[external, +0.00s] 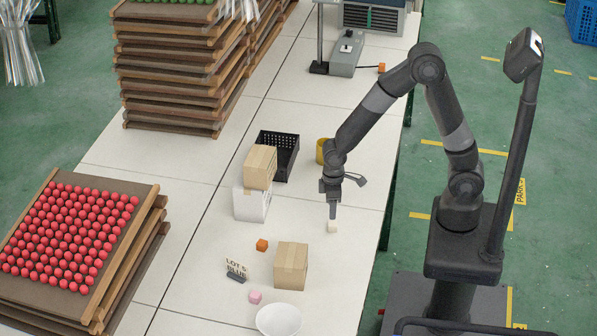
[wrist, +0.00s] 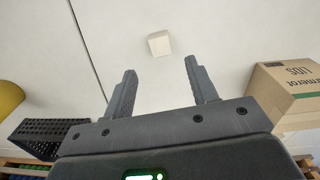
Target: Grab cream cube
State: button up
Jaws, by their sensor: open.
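The cream cube (external: 332,226) sits on the white table near its right edge. My gripper (external: 333,213) is just above it in the external view, pointing down. In the wrist view the cream cube (wrist: 159,43) lies ahead of the two fingers, in the gap between them but beyond their tips. My gripper (wrist: 158,78) is open with nothing between its fingers.
A stacked box (external: 260,168), black crate (external: 287,158) and yellow container (external: 321,151) stand behind. Table around the cream cube is clear.

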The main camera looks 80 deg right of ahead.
aim_at(333, 223)
jog(key=shift+s+f, duration=0.2)
jog(key=shift+f, duration=3.55)
jog(key=shift+c, duration=0.3)
jog(key=c, duration=1)
jog(key=shift+r, duration=0.1)
